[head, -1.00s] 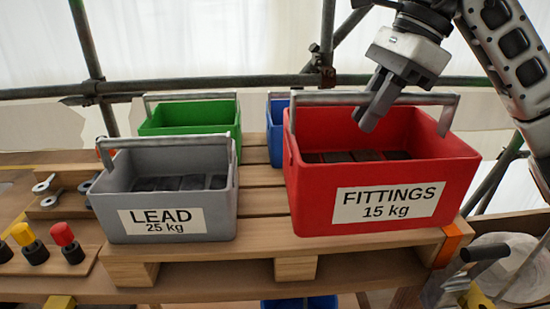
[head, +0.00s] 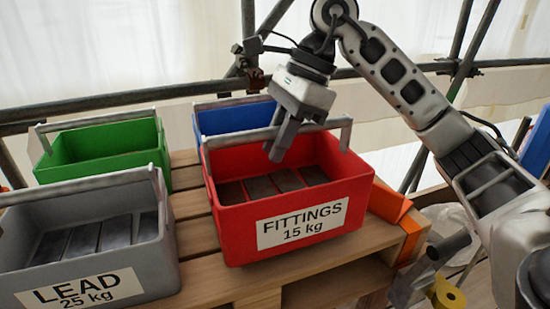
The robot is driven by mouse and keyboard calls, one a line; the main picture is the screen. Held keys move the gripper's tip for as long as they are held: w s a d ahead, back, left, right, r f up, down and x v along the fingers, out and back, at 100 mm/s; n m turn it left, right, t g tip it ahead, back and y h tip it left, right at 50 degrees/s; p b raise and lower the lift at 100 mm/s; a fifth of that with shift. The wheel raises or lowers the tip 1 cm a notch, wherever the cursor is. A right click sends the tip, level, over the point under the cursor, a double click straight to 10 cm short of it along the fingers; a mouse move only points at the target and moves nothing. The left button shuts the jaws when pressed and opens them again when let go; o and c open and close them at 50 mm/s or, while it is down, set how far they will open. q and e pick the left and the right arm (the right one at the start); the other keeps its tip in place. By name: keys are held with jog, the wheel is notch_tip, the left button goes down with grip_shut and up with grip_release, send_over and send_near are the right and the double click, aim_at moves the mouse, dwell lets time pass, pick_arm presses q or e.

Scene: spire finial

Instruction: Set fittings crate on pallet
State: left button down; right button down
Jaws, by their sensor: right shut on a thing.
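The red fittings crate (head: 232,232), labelled "FITTINGS 15 kg", is upright at the right front of the wooden pallet (head: 215,270). Dark flat pieces lie inside it. Its bar handle (head: 230,137) is raised. My right gripper (head: 275,153) comes down from above at the middle of this handle and is shut on it; its fingers reach below the bar. The crate's underside is over the pallet boards; I cannot tell whether it touches them. My left gripper is not in view.
A grey crate (head: 150,265) labelled "LEAD 25 kg" stands left of the red one. A green crate (head: 105,175) and a blue crate (head: 225,118) stand behind. An orange corner piece (head: 410,225) marks the pallet's right corner. Scaffold tubes (head: 180,92) run behind.

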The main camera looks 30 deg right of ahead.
jog(key=shift+f, duration=1.35)
jog(key=shift+f, duration=0.2)
jog(key=c, duration=1.3)
grip_release()
jog(key=shift+c, duration=0.2)
jog(key=shift+r, duration=0.3)
jog(key=v, duration=0.7)
jog(key=shift+d, duration=0.15)
